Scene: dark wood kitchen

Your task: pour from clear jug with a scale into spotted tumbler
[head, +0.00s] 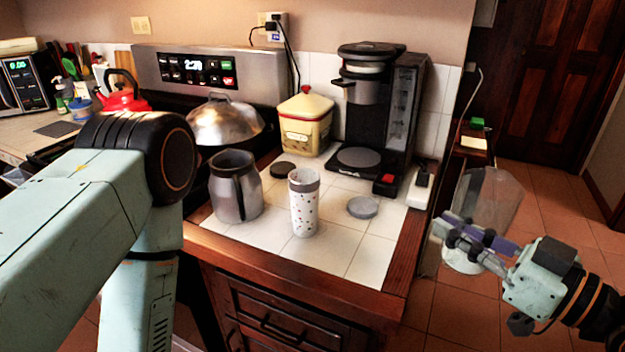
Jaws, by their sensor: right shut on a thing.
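The clear jug (489,196) is off the right side of the counter, above the tiled floor. It is see-through, leans slightly, and its pale base shows below my gripper. My right gripper (470,240) is shut on the jug. The scale marks cannot be made out, and I cannot tell how full it is. The spotted tumbler (304,208) stands upright on the white tiled counter, near its front edge, well left of the jug. It is white with small dark dots and a grey rim. My left arm fills the left side, but its gripper is out of view.
A grey metal pitcher (236,187) stands just left of the tumbler. Round grey lids (363,207) lie on the tiles (365,262). A coffee maker (380,120) and a yellow canister (306,125) stand behind. A domed pan (226,124) sits on the stove.

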